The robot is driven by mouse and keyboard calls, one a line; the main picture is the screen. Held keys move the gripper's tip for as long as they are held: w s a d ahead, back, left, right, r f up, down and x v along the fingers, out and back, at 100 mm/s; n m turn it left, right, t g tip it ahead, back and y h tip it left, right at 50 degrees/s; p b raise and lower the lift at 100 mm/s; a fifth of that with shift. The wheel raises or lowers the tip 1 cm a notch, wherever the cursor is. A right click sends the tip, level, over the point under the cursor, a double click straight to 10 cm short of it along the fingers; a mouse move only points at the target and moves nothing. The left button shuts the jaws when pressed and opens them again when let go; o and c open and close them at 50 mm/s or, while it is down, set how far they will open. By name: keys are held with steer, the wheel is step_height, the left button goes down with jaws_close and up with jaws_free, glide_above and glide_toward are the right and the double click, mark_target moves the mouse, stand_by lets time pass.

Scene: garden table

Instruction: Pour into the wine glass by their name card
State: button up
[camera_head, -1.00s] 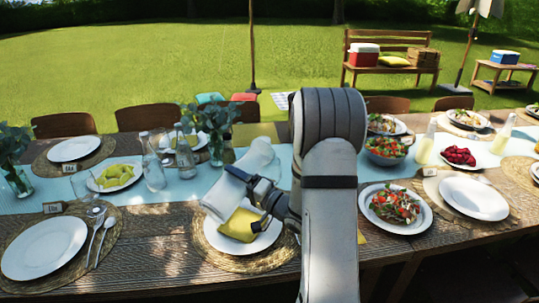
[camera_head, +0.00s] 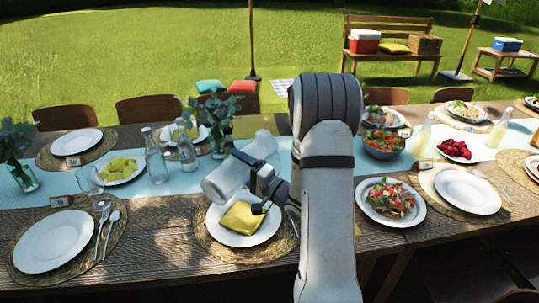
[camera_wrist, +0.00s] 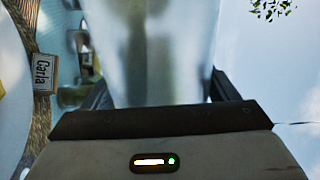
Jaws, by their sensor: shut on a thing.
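My gripper (camera_head: 264,193) is shut on a translucent, whitish pitcher-like vessel (camera_head: 228,180) and holds it strongly tilted above the table. The vessel also fills the middle of the wrist view (camera_wrist: 155,50); its contents are unclear. Below it is a white plate with a folded yellow napkin (camera_head: 241,218). A clear wine glass (camera_head: 90,182) stands at the left, apart from the vessel, near a name card (camera_head: 61,202) too small to read.
Clear bottles (camera_head: 154,160) and a leafy vase (camera_head: 217,143) stand left of and behind the vessel. A plate of yellow food (camera_head: 121,168) is at the left. Salad plates (camera_head: 391,203) and another name card (camera_head: 424,168) are at the right. The wooden front edge is mostly clear.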

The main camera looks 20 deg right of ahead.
steer(key=shift+w+d+r+m+h+p, duration=0.1)
steer(key=shift+d+r+m+h+p, duration=0.05)
steer(key=shift+r+m+p, duration=0.5)
steer(key=shift+w+d+r+m+h+p, duration=0.15)
steer(key=shift+r+m+p, duration=0.3)
steer(key=shift+p, duration=0.4)
stand_by(0.8)
steer(key=shift+s, duration=0.1)
steer(key=f+n+b, duration=0.1)
steer(key=b, duration=0.1)
steer(key=f+n+b, duration=0.1)
steer(key=f+b, duration=0.1)
steer(key=shift+s+a, duration=0.15)
steer(key=shift+a, duration=0.15)
steer(key=shift+s+a+n+y+b, duration=0.1)
steer(key=shift+a+n+y+b, duration=0.05)
steer(key=shift+n+y+b, duration=0.3)
